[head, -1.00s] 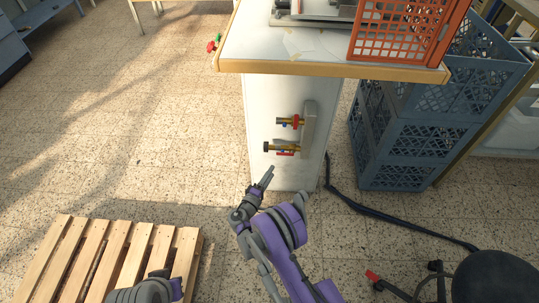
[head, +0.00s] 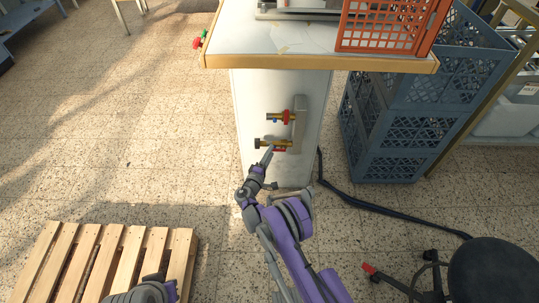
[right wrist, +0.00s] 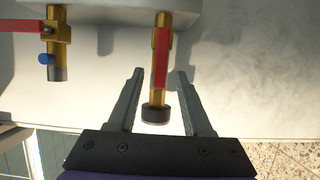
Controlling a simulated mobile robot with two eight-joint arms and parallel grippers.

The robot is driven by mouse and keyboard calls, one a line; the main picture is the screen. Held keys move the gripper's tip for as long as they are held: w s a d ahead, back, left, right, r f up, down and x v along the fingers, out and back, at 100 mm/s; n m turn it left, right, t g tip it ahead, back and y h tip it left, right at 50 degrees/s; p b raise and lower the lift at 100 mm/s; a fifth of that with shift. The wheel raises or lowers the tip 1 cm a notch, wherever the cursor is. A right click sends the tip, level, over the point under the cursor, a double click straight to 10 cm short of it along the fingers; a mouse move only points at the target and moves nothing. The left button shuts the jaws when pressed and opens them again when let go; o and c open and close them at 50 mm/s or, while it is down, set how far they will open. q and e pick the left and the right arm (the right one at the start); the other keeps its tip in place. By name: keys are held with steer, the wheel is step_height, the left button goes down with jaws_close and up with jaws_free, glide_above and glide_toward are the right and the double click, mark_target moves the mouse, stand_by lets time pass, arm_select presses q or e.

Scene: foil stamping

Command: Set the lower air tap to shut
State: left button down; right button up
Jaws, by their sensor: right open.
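The lower air tap (head: 276,144) is a brass fitting on the end panel of the bench, with a dark round end at its left. Its red lever (right wrist: 161,52) lies along the brass body in the right wrist view. My right gripper (head: 267,155) is at this tap. In the right wrist view its open fingers (right wrist: 160,72) stand on either side of the tap, with a gap visible on each side. The upper air tap (head: 280,118) has its red lever across the body; it also shows in the right wrist view (right wrist: 56,38). My left gripper is out of view.
The bench top (head: 240,45) overhangs the taps and carries an orange crate (head: 385,28). Stacked blue-grey crates (head: 395,130) stand to the right. A black hose (head: 390,211) runs along the floor past a dark stool (head: 492,270). A wooden pallet (head: 100,265) lies at left.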

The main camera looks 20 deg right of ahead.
steer(key=shift+c, duration=0.3)
jaws_close()
steer(key=shift+r, duration=0.15)
steer(key=shift+s+d+r+m+g+y+p, duration=0.4)
steer(key=shift+d+r+m+y, duration=0.7)
steer(key=shift+m, duration=1.15)
steer(key=shift+s+d+r+m+y+p, duration=0.15)
steer(key=shift+d+r+m+y+p, duration=0.55)
steer(key=shift+m+y, duration=1.05)
steer(key=shift+s+d+r+m+g+y+p, duration=0.3)
steer(key=shift+d+r+m+y, duration=0.6)
steer(key=shift+m, duration=1.8)
steer(key=shift+d+r, duration=0.1)
steer(key=shift+d, duration=0.1)
